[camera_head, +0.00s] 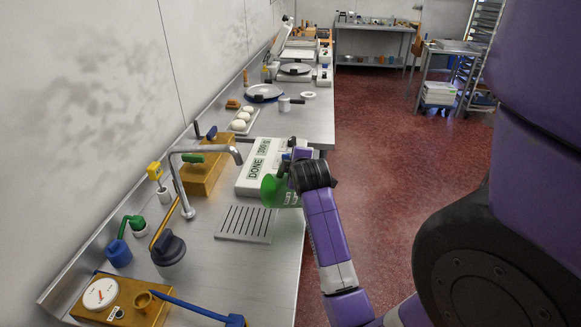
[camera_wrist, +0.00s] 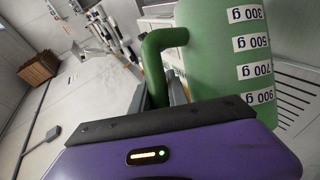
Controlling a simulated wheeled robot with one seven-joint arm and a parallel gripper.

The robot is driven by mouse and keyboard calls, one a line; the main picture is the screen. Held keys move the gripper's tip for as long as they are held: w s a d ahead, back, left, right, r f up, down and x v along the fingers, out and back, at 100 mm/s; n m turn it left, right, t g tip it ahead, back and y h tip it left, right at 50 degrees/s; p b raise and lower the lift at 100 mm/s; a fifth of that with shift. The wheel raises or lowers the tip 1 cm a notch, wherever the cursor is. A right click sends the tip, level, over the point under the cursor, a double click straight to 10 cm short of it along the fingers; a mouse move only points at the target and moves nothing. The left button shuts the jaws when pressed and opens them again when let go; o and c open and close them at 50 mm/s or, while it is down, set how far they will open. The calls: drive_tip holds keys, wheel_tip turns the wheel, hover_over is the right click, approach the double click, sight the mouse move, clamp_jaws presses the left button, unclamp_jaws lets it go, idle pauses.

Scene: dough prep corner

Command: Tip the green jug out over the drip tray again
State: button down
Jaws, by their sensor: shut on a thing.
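The green jug (camera_head: 271,189) is above the worktop, near the back right corner of the slotted drip tray (camera_head: 221,233). In the wrist view the green jug (camera_wrist: 208,62) shows gram labels from 300 g to 900 g down its side. My gripper (camera_wrist: 163,92) is shut on the jug's handle (camera_wrist: 153,62). In the head view my gripper (camera_head: 291,170) is partly hidden behind my wrist. The jug looks tilted in the head view, but I cannot tell how far. Its inside is hidden. The slots of the drip tray (camera_wrist: 296,95) show beside the jug in the wrist view.
A white box marked DONE (camera_head: 250,181) stands just behind the jug. A tall curved tap (camera_head: 187,190) rises left of the tray. A dark-lidded jar (camera_head: 169,252) and a gauge box (camera_head: 125,300) stand nearer. The red floor (camera_head: 385,150) to the right is open.

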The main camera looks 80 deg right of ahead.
drive_tip(key=shift+s+d+r+m+t+y, duration=0.15)
drive_tip(key=shift+s+d+m+t+y, duration=0.25)
drive_tip(key=shift+s, duration=0.2)
drive_tip(key=shift+s+d+r+m+t+y, duration=0.2)
drive_tip(key=shift+s+d+m+t, duration=0.1)
drive_tip(key=shift+s+d+m, duration=0.2)
drive_tip(key=shift+s+d+f+m+t+y, duration=0.15)
drive_tip(key=shift+s+d+m+t+y, duration=0.2)
drive_tip(key=shift+s, duration=0.3)
drive_tip(key=shift+s+d+f+m+t+y, duration=0.15)
drive_tip(key=shift+s+d+m+t, duration=0.25)
drive_tip(key=shift+s, duration=0.2)
drive_tip(key=shift+s+d+f+m+t+y, duration=0.3)
drive_tip(key=shift+s+d+f+m, duration=0.1)
drive_tip(key=shift+s+d, duration=0.1)
drive_tip(key=s+d+f+m+t+y+b, duration=0.1)
drive_tip(key=s+d+f+m+t+b, duration=0.1)
drive_tip(key=f+b, duration=0.3)
drive_tip(key=shift+s+d+f+m+t+y, duration=0.15)
drive_tip(key=shift+s+f+m+t+y, duration=0.3)
drive_tip(key=shift+s+m+t, duration=0.3)
drive_tip(key=shift+w, duration=0.1)
